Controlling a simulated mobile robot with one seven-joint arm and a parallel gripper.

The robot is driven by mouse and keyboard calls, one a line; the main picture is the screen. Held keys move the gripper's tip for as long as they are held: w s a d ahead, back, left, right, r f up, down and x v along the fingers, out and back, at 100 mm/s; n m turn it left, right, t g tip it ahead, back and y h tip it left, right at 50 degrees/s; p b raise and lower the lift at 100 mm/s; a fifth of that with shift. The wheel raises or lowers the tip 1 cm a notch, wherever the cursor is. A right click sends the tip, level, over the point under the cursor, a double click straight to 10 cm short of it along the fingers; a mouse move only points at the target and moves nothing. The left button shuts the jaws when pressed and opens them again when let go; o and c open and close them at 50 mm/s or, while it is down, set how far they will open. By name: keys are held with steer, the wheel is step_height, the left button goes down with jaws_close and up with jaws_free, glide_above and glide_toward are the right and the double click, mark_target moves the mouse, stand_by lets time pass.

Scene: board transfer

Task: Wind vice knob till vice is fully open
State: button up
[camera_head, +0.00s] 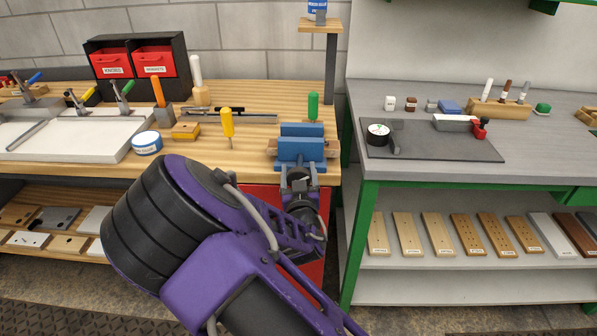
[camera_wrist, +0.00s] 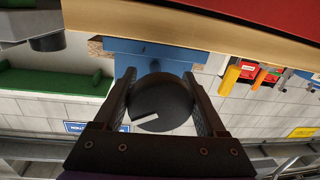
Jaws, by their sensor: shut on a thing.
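The blue vice (camera_head: 302,151) is mounted at the front right corner of the wooden workbench. Its two blue jaw blocks show one behind the other, with a narrow dark gap between them. My gripper (camera_head: 299,178) is at the front of the vice, just off the bench edge. In the wrist view my gripper (camera_wrist: 162,98) has a finger on each side of the round dark knob (camera_wrist: 163,97) and is shut on it. The knob has a white pointer mark toward the lower left. The blue vice body (camera_wrist: 150,55) shows behind it. In the head view my gripper mostly hides the knob.
A yellow-handled tool (camera_head: 227,123) stands on the wooden bench (camera_head: 255,95) left of the vice. A green-handled tool (camera_head: 313,106) stands just behind the vice. A red panel (camera_head: 318,225) is below the bench edge. A grey table (camera_head: 430,165) stands at the right.

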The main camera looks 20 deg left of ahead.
steer(key=n, duration=0.5)
steer(key=shift+n, duration=0.4)
steer(key=n+h, duration=0.1)
steer(key=n, duration=0.4)
steer(key=shift+d+p, duration=0.1)
steer(key=shift+p, duration=0.3)
steer(key=o, duration=1.3)
steer(key=shift+r+p+v, duration=0.2)
steer(key=shift+p+v, duration=0.45)
steer(key=shift+v, duration=3.7)
steer(key=shift+r+p+v, duration=0.15)
steer(key=shift+p+v, duration=0.45)
steer(key=shift+v, duration=3.75)
